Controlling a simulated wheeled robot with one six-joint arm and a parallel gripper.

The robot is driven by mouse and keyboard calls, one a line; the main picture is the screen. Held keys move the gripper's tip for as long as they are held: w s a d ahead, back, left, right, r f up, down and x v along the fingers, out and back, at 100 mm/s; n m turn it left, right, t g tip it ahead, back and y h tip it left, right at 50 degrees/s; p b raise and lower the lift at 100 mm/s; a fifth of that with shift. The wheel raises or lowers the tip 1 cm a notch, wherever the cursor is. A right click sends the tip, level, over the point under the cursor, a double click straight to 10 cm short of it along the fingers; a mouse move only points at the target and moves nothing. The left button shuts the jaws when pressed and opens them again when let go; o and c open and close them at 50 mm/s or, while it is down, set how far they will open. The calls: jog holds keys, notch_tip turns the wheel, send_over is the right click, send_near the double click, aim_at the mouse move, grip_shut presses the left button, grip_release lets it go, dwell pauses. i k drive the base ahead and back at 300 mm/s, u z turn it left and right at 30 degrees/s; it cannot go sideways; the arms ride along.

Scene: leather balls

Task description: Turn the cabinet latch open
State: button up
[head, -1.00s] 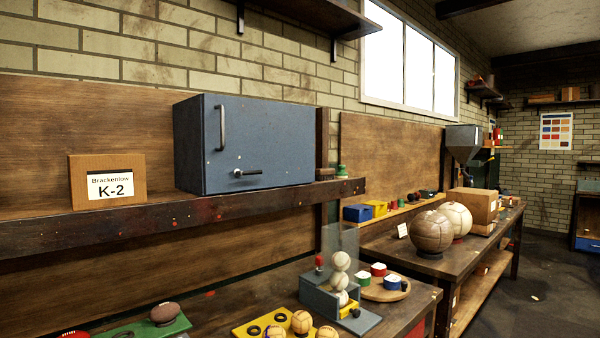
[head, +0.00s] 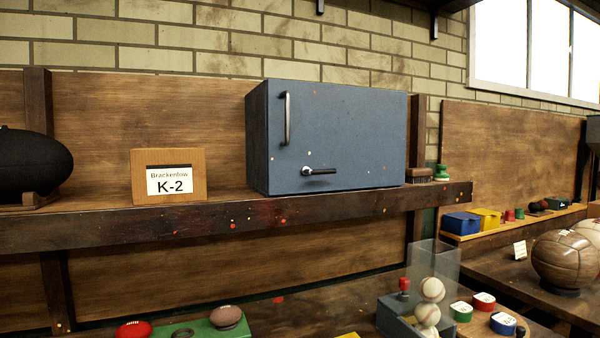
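The blue-grey cabinet (head: 360,125) stands on the dark wooden shelf, right of centre in the head view. Its door is shut. The latch (head: 319,171) is a small black lever low on the left part of the door; it lies about level, pointing right from its pivot. A vertical bar handle (head: 287,118) is fixed above it, near the door's left edge. My gripper is not in view.
Below, a bench holds a clear-sided holder of white balls (head: 430,300). A bench at right bears a large brown ball (head: 566,260).

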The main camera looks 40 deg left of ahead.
aim_at(323, 171)
jog(key=u, duration=0.8)
jog(key=i, duration=0.85)
jog(key=u, duration=0.8)
